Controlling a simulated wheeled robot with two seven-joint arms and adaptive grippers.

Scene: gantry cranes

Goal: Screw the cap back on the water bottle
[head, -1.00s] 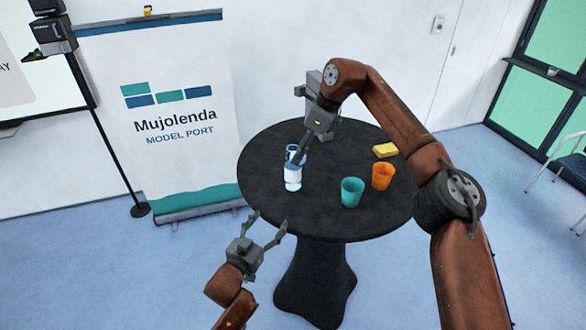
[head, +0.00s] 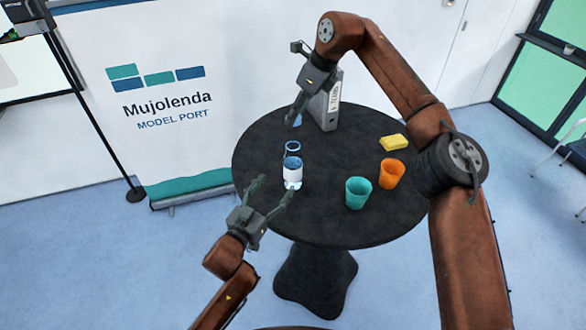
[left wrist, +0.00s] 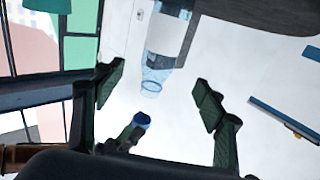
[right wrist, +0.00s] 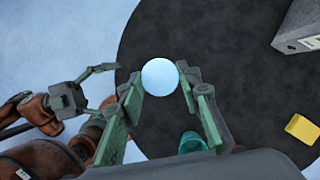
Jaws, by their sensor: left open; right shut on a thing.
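The water bottle (head: 292,174), clear blue with a white label, stands upright near the table's left edge. Its open mouth (head: 292,147) shows as a ring. In the left wrist view the bottle (left wrist: 165,40) appears upside down, beyond the fingers. My right gripper (head: 293,114) is shut on the blue cap (head: 297,121), held above the bottle and apart from it. The cap fills the gap between the fingertips in the right wrist view (right wrist: 160,75) and hides what is under it. My left gripper (head: 272,190) is open beside the bottle, at its lower left, not gripping it.
A teal cup (head: 358,193) and an orange cup (head: 391,173) stand on the round black table (head: 330,220), right of the bottle. A yellow sponge (head: 394,143) lies behind them. A grey binder (head: 328,105) stands at the back. The table's middle is clear.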

